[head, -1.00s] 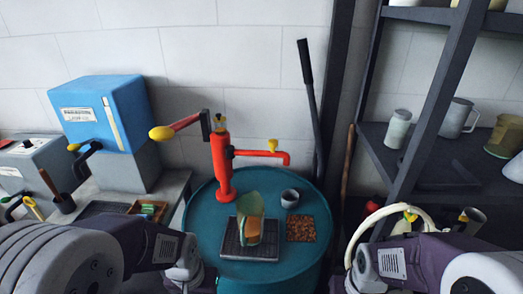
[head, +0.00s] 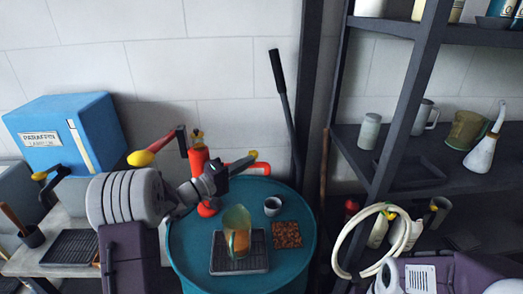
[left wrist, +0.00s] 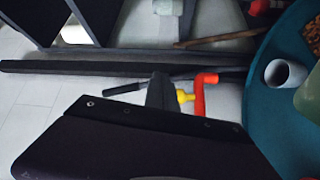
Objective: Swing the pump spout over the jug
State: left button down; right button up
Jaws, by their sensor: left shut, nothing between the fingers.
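The red pump (head: 199,160) stands on a teal drum. Its red spout (head: 260,169) points to the right, its middle part hidden behind my left gripper (head: 243,163). That gripper is shut and empty, its tip at the spout by the yellow knob (head: 253,154); I cannot tell whether they touch. In the left wrist view, the spout (left wrist: 200,96) and knob (left wrist: 185,96) show just beyond the dark finger. The greenish see-through jug (head: 236,225) stands upright on a dark drip tray (head: 262,265), below and left of the spout's end. My right gripper is out of view.
A grey cup (head: 272,206) and a brown mat (head: 286,236) are on the teal drum (head: 190,255). The yellow-ended crank (head: 141,158) sticks out left of the pump. A dark shelf rack (head: 400,150) stands at right, with a pale hose (head: 345,250) looped below.

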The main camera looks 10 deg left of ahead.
pick_arm(q)
jog(key=w+a+f+n+t+y, duration=0.1)
jog(key=a+f+n+y, duration=0.2)
jog(key=a, duration=0.5)
jog(key=p+x, duration=0.4)
jog(key=x, duration=0.5)
jog(key=shift+w+r, duration=0.1)
jog(key=shift+w+d, duration=0.15)
jog(key=shift+w, duration=0.2)
